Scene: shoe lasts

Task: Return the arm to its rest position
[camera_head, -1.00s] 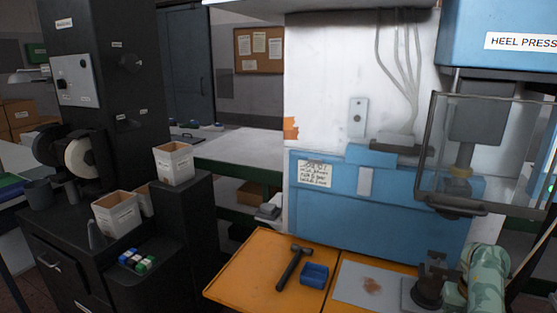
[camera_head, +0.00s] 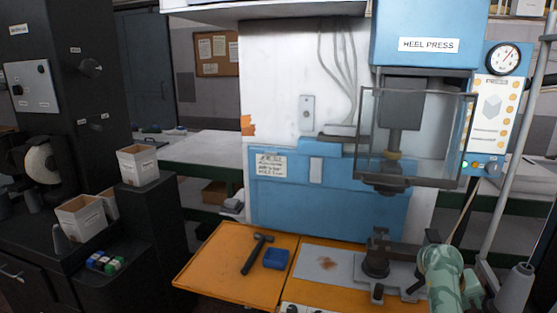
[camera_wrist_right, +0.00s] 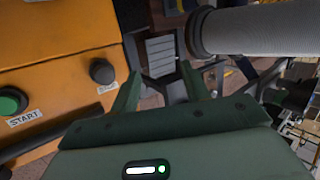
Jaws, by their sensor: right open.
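My right gripper (camera_wrist_right: 160,90) shows in the right wrist view with its two green fingers spread apart and nothing between them. It hangs beside an orange panel (camera_wrist_right: 60,30) with a green START button (camera_wrist_right: 12,102) and a black button (camera_wrist_right: 102,71); it looks clear of both buttons. In the head view a pale green part of my right arm (camera_head: 440,270) shows at the lower right, beside the heel press; the gripper's fingers cannot be made out there. My left gripper is not in view.
The heel press (camera_head: 428,46) has a clear guard (camera_head: 418,140) above a dark fixture (camera_head: 375,262). A grey cylinder (camera_wrist_right: 255,30) stands close to my right gripper.

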